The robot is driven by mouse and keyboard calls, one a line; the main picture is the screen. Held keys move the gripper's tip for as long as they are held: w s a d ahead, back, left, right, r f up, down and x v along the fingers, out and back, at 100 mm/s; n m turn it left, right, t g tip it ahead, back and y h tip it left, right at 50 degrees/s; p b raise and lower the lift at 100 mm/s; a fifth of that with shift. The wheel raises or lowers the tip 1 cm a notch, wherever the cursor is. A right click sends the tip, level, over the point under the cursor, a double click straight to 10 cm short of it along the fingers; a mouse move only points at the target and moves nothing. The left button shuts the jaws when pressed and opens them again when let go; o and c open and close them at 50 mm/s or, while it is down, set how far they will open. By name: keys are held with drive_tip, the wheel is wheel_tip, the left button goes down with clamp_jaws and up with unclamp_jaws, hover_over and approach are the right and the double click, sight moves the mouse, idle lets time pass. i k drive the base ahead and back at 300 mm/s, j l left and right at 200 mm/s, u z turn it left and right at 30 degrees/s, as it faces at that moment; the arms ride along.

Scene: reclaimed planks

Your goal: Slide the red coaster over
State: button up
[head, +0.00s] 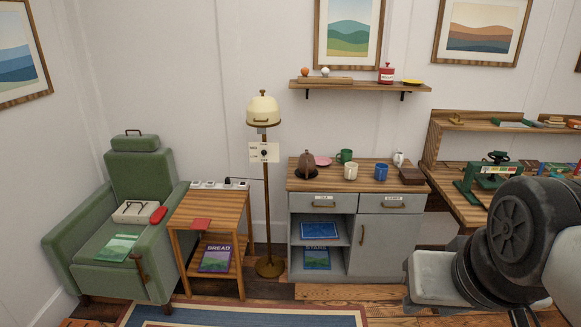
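A flat red square, which looks like the red coaster (201,224), lies on the slatted wooden side table (222,207). It is at the table's front edge, left of the middle; I cannot tell whether it overhangs. Part of my arm shows large at the right, in front of the desk and well apart from the side table. The fingers of my gripper cannot be made out in this view.
A brass floor lamp (267,220) and a grey cabinet (375,245) stand to the right. Power sockets (220,184) line the table's back. A rug (250,316) lies in front.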

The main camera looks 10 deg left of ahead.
sight(199, 223)
drive_tip(key=i+j, duration=0.6)
drive_tip(key=j, duration=0.2)
drive_tip(key=i+j+z, duration=0.1)
drive_tip(key=i+j, duration=0.5)
drive_tip(key=j, duration=0.25)
drive_tip(key=i+j, duration=0.3)
drive_tip(key=i+j+z, duration=0.1)
drive_tip(key=i+j, duration=0.2)
drive_tip(key=j, duration=0.25)
drive_tip(key=i+j, duration=0.25)
drive_tip(key=j, duration=0.2)
drive_tip(key=i+j, duration=0.3)
drive_tip(key=j, duration=0.15)
